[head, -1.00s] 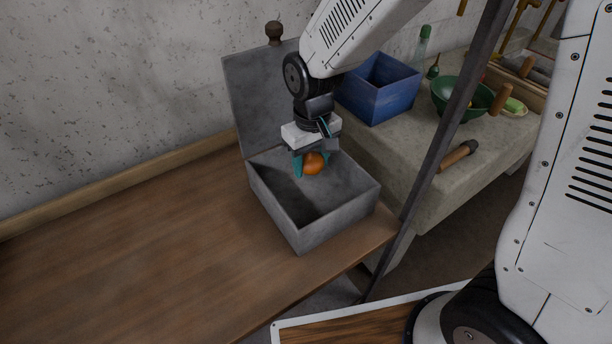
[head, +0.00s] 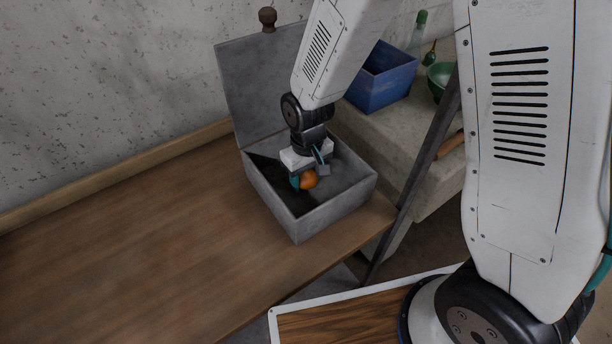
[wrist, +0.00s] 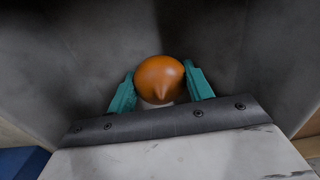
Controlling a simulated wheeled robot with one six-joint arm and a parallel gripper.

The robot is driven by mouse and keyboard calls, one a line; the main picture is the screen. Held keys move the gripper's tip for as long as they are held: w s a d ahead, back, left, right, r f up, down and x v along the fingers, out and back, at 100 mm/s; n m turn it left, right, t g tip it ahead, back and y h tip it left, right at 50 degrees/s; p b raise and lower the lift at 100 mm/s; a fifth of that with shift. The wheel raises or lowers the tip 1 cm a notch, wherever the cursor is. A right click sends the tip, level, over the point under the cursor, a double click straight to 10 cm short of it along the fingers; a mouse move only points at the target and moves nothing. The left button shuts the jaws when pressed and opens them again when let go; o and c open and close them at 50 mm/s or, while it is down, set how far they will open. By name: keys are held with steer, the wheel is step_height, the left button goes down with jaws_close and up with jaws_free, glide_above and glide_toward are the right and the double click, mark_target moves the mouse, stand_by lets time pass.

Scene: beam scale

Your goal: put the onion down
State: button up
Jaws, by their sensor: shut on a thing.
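The orange-brown onion (head: 309,180) is between the teal fingers of my gripper (head: 302,181). In the wrist view the onion (wrist: 160,80) sits with a finger pressed on each side, so my gripper (wrist: 160,88) is shut on it. The gripper points down inside the open grey box (head: 325,220), between its walls. The box's lid (head: 255,85) stands raised at the back. In the head view I cannot tell whether the onion touches the box floor.
The box stands on a brown wooden table (head: 130,245), whose left part is clear. A blue bin (head: 380,85) and a green bowl (head: 438,78) stand on a stone counter to the right. A dark slanted post (head: 420,170) rises beside the table's right edge.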

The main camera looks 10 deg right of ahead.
steer(key=shift+f, duration=0.15)
steer(key=o, duration=1.1)
step_height(320, 180, up, 12)
steer(key=shift+r, duration=0.2)
